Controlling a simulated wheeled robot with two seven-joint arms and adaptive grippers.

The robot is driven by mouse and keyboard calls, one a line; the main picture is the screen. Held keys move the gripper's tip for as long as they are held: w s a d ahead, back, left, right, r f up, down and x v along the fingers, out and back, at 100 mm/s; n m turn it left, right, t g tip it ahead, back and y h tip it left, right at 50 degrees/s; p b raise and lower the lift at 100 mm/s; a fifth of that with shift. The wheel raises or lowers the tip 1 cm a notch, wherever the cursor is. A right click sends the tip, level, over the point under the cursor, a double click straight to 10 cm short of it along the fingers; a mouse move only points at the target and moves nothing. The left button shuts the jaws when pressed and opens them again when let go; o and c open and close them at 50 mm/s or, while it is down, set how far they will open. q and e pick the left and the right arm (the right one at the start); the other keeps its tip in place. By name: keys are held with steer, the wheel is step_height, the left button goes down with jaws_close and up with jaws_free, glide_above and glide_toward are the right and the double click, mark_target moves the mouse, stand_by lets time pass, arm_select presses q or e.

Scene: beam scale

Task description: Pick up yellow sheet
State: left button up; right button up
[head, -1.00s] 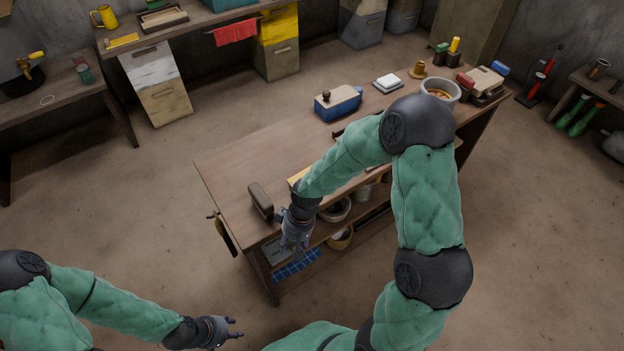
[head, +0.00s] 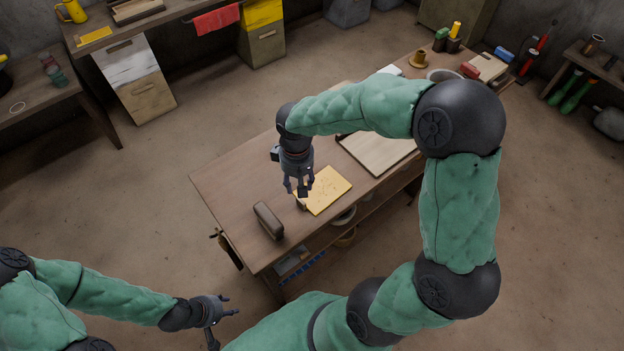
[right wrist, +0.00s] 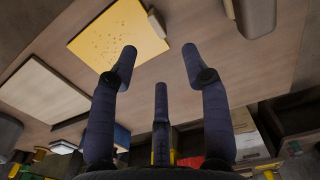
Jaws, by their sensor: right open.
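The yellow sheet (head: 330,190) lies flat on the wooden workbench (head: 232,180), near its front edge. It also shows in the right wrist view (right wrist: 118,38), with small dark specks on it. My right gripper (head: 301,187) is open and empty above the bench, beside the sheet's left edge in the head view. In the right wrist view its spread fingers (right wrist: 158,62) point towards the bench, with the sheet beyond the left finger. I cannot tell their exact height. My left gripper (head: 228,308) is open and empty, low at the left, away from the bench.
A small brown piece (head: 301,204) stands at the sheet's left corner. A dark brown block (head: 268,220) lies left of it. A pale board in a dark frame (head: 378,153) lies to the right. The bench's left end is clear. A second yellow piece (head: 94,36) lies on the back bench.

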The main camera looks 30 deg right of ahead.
mark_target(302, 200)
steer(key=shift+w+f, duration=0.1)
steer(key=shift+f, duration=0.2)
step_height(302, 200, down, 5)
steer(key=shift+b, duration=0.9)
steer(key=f, duration=0.1)
steer(key=f+b, duration=0.1)
steer(key=f, duration=0.1)
steer(key=f+b, duration=0.1)
steer(key=f, duration=0.1)
steer(key=shift+s+d, duration=0.3)
jaws_close()
